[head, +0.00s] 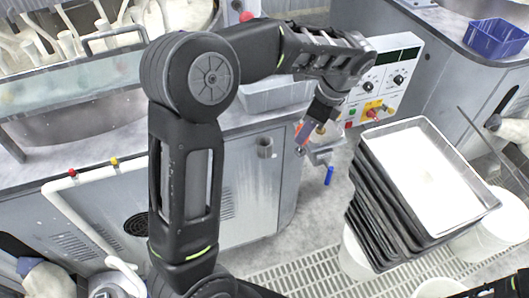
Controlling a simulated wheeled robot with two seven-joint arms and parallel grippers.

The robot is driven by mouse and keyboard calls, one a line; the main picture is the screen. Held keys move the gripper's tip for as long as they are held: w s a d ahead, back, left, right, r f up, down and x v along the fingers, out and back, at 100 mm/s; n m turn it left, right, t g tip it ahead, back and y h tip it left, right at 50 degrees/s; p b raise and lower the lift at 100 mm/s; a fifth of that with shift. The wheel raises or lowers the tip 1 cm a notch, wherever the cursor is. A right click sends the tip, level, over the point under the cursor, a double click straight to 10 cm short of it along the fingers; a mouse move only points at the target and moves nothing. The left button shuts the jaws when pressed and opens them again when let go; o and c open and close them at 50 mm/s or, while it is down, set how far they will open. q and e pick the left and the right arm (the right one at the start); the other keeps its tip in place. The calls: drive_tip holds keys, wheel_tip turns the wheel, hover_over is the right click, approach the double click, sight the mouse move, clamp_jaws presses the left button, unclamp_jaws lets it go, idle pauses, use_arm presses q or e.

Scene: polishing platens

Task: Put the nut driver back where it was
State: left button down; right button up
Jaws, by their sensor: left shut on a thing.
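My left arm reaches across the middle of the head view. Its gripper (316,127) points down in front of the control panel and is shut on a small tool with an orange-red part, which I take for the nut driver (303,132). The tool is small and partly hidden by the gripper, so its full shape and tilt are unclear. My right gripper is not in view.
The control panel (385,78) with knobs stands behind the gripper. A small metal bracket (322,156) and a blue part (329,176) are below it. Stacked black trays (369,195) stand at right. A blue bin (494,38) is at upper right. The grated floor is in front.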

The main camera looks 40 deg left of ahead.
use_arm(q)
drive_tip(key=s+a+r+m+t+b, duration=0.1)
drive_tip(key=a+r+m+t, duration=0.1)
drive_tip(key=a+r+m, duration=0.5)
drive_tip(key=a+r, duration=0.4)
drive_tip(key=shift+s+m+b, duration=0.4)
wheel_tip(320, 180, down, 6)
drive_tip(key=shift+f, duration=0.15)
wheel_tip(320, 180, down, 4)
drive_tip(key=shift+r, duration=0.15)
drive_tip(key=shift+f, duration=0.65)
